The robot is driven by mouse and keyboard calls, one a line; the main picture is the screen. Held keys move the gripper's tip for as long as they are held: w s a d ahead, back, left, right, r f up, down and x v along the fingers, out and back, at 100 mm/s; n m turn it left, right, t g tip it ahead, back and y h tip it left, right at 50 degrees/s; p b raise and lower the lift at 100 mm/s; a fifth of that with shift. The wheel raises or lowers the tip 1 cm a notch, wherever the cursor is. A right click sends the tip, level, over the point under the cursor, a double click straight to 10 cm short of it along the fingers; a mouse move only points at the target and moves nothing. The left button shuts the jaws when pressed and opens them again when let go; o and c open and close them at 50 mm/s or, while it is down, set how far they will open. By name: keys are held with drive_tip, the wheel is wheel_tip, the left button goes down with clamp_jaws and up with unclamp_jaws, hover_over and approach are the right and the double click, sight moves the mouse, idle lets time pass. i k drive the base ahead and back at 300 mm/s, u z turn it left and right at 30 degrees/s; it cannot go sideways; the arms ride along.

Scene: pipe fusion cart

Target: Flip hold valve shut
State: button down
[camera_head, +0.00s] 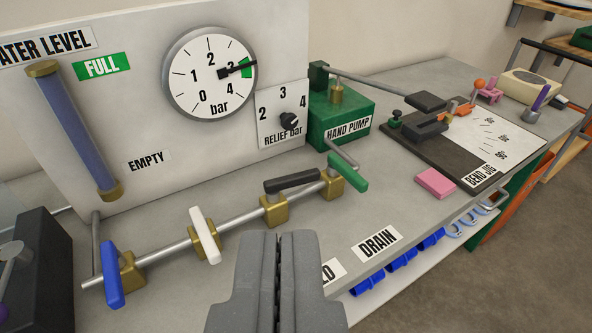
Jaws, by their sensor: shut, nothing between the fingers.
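A row of valves sits on a grey pipe along the bench. The black-handled valve (292,181) has its lever lying roughly along the pipe, above a brass body (274,209). The label in front of it (333,271) is partly hidden by my gripper, so I cannot read it whole; this may be the hold valve. My gripper (279,237) is shut and empty, at the bottom middle, in front of the black-handled valve in the picture. I cannot tell whether it touches anything.
Blue (112,273), white (205,235) and green (348,172) levers lie across the pipe. A DRAIN label (377,244) is right of my gripper. The gauge (210,73) reads about 3 bar. A green hand pump (340,120), pink block (436,183) and bend jig (455,140) stand to the right.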

sight(273, 187)
drive_tip(key=k, duration=1.2)
drive_tip(key=z, duration=0.5)
drive_tip(key=i, duration=2.1)
drive_tip(key=u, duration=0.9)
